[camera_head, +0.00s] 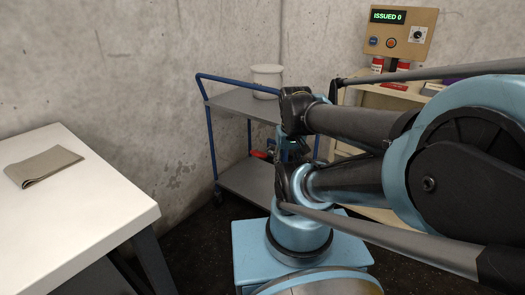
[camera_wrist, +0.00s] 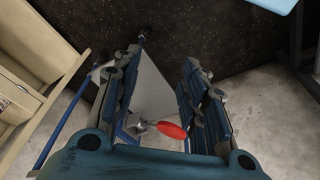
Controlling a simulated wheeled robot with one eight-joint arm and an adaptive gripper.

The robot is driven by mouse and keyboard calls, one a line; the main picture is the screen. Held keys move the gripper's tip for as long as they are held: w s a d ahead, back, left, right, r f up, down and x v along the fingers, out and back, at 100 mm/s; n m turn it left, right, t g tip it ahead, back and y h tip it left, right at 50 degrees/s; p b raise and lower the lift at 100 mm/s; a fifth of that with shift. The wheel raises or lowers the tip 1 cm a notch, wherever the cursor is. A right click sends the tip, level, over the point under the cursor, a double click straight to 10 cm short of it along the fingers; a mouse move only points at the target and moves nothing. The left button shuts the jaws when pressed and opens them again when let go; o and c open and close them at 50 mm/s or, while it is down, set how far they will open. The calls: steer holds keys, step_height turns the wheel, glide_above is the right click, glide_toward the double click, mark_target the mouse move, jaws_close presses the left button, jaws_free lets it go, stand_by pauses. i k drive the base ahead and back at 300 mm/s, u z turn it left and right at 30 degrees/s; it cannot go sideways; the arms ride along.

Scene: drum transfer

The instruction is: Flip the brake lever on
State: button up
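The brake lever shows in the wrist view as a red oval paddle (camera_wrist: 171,130) on a light metal arm. It lies in the gap between the two fingers of my gripper (camera_wrist: 162,62), closer to the right finger. The fingers are apart, so my gripper is open; whether either finger touches the paddle I cannot tell. In the head view a small red piece (camera_head: 261,155) shows between the shelves of the cart (camera_head: 240,103), beside the dark end of my arm. My arm hides most of my gripper and part of the cart there.
A white bucket (camera_head: 267,77) stands on the cart's upper shelf, against a concrete wall. A white table (camera_head: 90,215) with a folded cloth (camera_head: 44,166) is at the left. A wooden cabinet with an "ISSUED 0" panel (camera_head: 401,32) stands at the right.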

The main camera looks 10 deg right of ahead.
mark_target(258, 153)
steer(key=u, duration=0.1)
steer(key=k, duration=1.45)
steer(key=z, duration=0.35)
steer(key=i, duration=1)
